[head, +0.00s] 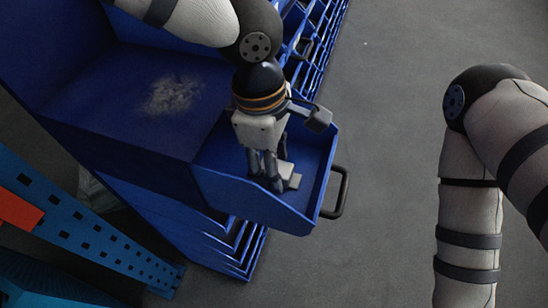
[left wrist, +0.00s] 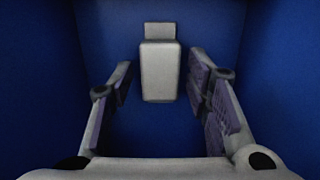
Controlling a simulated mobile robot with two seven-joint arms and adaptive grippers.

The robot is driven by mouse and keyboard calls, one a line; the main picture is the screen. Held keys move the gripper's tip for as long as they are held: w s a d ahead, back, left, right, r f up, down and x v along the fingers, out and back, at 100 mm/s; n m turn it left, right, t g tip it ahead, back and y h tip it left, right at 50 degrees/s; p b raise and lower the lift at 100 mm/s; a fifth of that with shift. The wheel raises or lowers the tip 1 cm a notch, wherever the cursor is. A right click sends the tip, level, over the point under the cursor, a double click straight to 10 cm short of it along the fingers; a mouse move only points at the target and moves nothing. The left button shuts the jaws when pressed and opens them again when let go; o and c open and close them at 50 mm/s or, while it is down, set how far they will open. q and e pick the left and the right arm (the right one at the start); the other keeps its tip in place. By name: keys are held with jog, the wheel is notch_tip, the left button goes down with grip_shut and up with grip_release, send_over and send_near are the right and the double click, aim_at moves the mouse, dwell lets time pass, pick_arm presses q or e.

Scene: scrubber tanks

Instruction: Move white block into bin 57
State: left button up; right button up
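The white block (head: 292,178) lies in an open blue drawer (head: 250,198) in the head view, partly hidden by my left gripper (head: 267,178). The gripper points down into the drawer. In the left wrist view the white block (left wrist: 160,72) is near the middle against a blue floor, with a narrower pale part at its far end. The left fingers stand apart on either side of the block, with a visible gap to each. My right arm shows at the right of the head view, but its gripper is out of frame. No bin number 57 is readable.
A blue cabinet top (head: 125,95) with a greyish patch lies left of the drawer. The drawer has a dark handle (head: 340,192) on its right side. More blue drawers (head: 318,40) run up behind. A blue perforated beam (head: 85,225) stands lower left. Grey floor (head: 385,110) is open at right.

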pick_arm(q)
notch_tip(320, 180, up, 12)
jog(key=a+p, duration=0.1)
jog(key=shift+w+a+r, duration=0.15)
jog(key=shift+w+a, duration=0.05)
pick_arm(e)
jog(key=shift+w+r+t, duration=0.3)
jog(key=shift+w+r, duration=0.45)
jog(key=shift+s, duration=0.1)
